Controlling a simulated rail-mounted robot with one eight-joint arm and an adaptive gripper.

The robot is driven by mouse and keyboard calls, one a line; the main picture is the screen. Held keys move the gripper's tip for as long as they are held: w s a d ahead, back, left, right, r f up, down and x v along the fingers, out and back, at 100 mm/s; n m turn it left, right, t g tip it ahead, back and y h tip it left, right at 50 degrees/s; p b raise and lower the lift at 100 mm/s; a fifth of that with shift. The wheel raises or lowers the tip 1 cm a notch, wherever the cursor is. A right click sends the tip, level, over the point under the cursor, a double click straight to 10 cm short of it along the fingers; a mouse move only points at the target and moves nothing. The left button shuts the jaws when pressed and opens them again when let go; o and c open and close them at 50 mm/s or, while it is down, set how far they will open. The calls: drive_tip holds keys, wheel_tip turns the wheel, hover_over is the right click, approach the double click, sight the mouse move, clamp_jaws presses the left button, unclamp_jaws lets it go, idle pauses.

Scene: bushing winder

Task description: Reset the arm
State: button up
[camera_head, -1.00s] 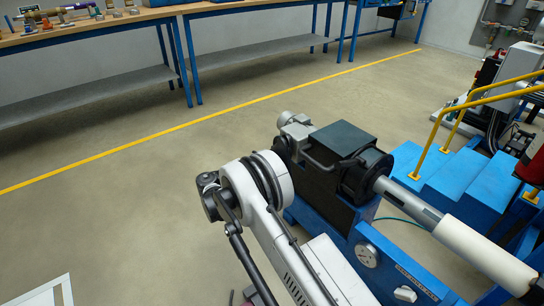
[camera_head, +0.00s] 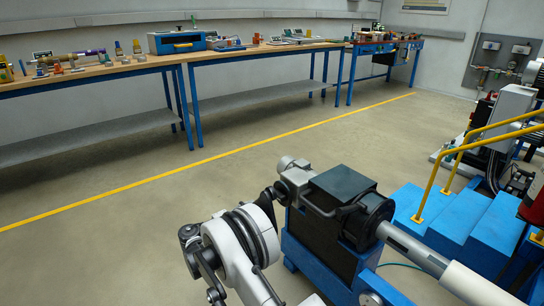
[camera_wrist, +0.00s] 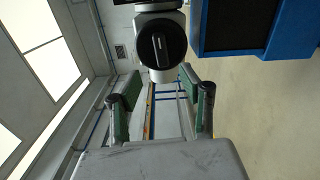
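My arm (camera_head: 235,245) shows at the bottom of the head view, with its thick white-and-black joint just left of the winder. My gripper is not clearly visible there. In the wrist view my gripper (camera_wrist: 160,95) has its two green-padded fingers spread apart, with nothing held between them. A grey part with a round black face (camera_wrist: 160,48) is seen beyond the fingertips; I cannot tell how far away it is.
The blue-and-black winder (camera_head: 335,215) stands right of my arm, with a white roll (camera_head: 480,285) on its shaft. Blue steps (camera_head: 455,225) with a yellow handrail (camera_head: 440,170) are farther right. A long workbench (camera_head: 120,68) lines the back wall. The floor between is clear.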

drive_tip(key=d+r+m+g+y, duration=0.2)
drive_tip(key=d+r+g+y, duration=0.2)
drive_tip(key=d+r, duration=1.45)
drive_tip(key=s+d+r+m+g+y, duration=0.1)
drive_tip(key=s+d+r+y, duration=0.2)
drive_tip(key=s+d+r, duration=0.7)
drive_tip(key=s+d+f+m+y, duration=0.1)
drive_tip(key=s+d+m+y, duration=0.2)
drive_tip(key=s, duration=1.3)
drive_tip(key=s+d+f+m+y, duration=0.2)
drive_tip(key=s+d+m+y, duration=0.15)
drive_tip(key=s, duration=1.35)
wheel_tip(320, 180, up, 18)
drive_tip(key=r+p, duration=0.1)
drive_tip(key=p, duration=1.7)
wheel_tip(320, 180, down, 18)
drive_tip(key=b, duration=1.7)
drive_tip(key=shift+a, duration=0.2)
